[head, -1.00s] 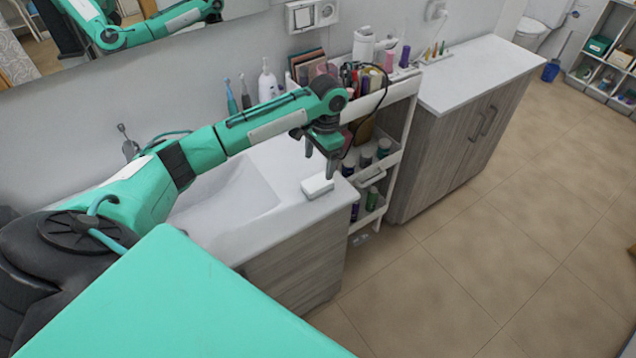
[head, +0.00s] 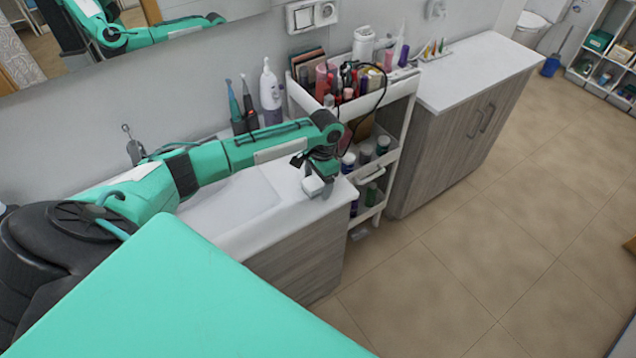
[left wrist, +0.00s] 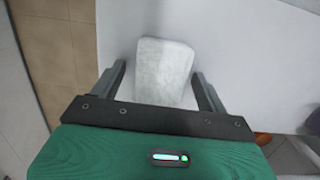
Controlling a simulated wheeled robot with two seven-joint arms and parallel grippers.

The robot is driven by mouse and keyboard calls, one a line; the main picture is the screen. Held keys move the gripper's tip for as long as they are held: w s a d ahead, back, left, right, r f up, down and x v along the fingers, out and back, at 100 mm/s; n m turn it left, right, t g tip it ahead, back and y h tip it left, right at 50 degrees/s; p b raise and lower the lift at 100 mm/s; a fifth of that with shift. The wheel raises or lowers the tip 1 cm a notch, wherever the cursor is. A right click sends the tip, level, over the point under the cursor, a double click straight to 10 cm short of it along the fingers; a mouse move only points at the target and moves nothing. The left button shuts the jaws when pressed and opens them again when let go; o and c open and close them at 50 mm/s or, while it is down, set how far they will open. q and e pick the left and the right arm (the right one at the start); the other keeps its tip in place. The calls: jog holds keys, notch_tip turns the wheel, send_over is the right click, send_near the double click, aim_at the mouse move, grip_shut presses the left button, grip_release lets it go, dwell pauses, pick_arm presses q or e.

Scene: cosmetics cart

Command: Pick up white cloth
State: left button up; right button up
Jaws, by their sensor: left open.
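The white cloth (left wrist: 163,72) is a small, folded, whitish block lying on the white sink counter. In the left wrist view it sits between the two open fingers of my left gripper (left wrist: 160,82), with its far end reaching past the fingertips. Gaps show between the fingers and its sides. In the head view my left gripper (head: 318,188) is low at the counter's front right corner, over the cloth (head: 314,185), and hides most of it. My right gripper is in neither view.
The sink counter (head: 285,215) has a basin to the left. Bottles and toothbrushes (head: 258,95) stand behind my arm. A white cart (head: 400,92) full of cosmetics, with a dark cable, stands just right of the gripper. A grey cabinet (head: 450,140) stands beyond it.

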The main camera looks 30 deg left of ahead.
aim_at(318, 180)
pick_arm(q)
jog(key=shift+f, duration=0.1)
dwell(0.3)
jog(key=c, duration=1.1)
jog(key=shift+o, duration=0.2)
notch_tip(318, 180, up, 20)
jog(key=b, duration=0.3)
jog(key=shift+b, duration=0.3)
